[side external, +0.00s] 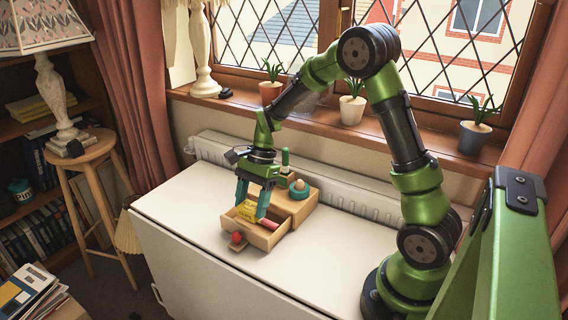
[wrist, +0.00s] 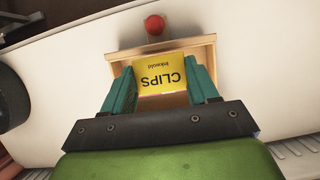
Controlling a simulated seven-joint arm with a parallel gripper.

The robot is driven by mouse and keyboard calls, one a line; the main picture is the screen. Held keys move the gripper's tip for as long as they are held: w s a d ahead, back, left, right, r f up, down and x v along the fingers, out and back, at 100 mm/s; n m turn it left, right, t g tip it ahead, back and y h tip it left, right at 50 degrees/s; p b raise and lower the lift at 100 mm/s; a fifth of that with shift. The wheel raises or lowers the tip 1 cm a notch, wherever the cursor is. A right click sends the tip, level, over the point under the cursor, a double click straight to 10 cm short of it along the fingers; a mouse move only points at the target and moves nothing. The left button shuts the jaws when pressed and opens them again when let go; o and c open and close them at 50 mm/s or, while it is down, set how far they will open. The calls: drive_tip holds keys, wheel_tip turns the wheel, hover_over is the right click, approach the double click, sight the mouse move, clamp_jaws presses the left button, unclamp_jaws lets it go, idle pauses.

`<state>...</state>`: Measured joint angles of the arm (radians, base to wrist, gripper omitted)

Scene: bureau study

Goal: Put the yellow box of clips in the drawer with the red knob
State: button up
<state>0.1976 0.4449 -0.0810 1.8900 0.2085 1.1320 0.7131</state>
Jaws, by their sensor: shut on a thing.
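The yellow box of clips (side external: 247,211) is between the teal fingers of my gripper (side external: 252,200), which is shut on it. In the wrist view the box (wrist: 160,75) shows its CLIPS lettering upside down, with a finger on each side. The drawer with the red knob (side external: 237,237) is pulled out of a small wooden unit (side external: 312,203). The box and fingertips are at the drawer's opening, within its outline. I cannot tell whether the box touches the drawer floor. In the wrist view the drawer's rim (wrist: 208,42) surrounds the box, and the knob (wrist: 154,25) lies beyond it.
A pinkish-red item (side external: 268,229) shows inside the drawer. A teal round dish (side external: 299,189) and a green upright object (side external: 285,159) stand on the unit, close to my gripper. The white tabletop (side external: 185,215) is clear to the left. Potted plants line the windowsill behind.

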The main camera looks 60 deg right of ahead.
drive_tip(key=shift+f, duration=2.45)
drive_tip(key=shift+f, duration=0.15)
drive_tip(key=o, duration=0.9)
drive_tip(key=shift+o, duration=0.2)
drive_tip(key=v, duration=1.2)
wheel_tip(320, 180, up, 8)
drive_tip(key=n+t+h, duration=0.2)
drive_tip(key=n+t, duration=0.1)
drive_tip(key=n, duration=0.3)
hover_over(253, 217)
drive_tip(key=s+d, duration=0.1)
drive_tip(key=s, duration=0.3)
drive_tip(key=s+a+r+n+t, duration=0.3)
drive_tip(key=s+a+n+t, duration=0.1)
drive_tip(key=s+n, duration=0.4)
drive_tip(key=shift+s+a+n+h, duration=0.2)
drive_tip(key=shift+s+n+h, duration=0.1)
drive_tip(key=shift+s, duration=0.4)
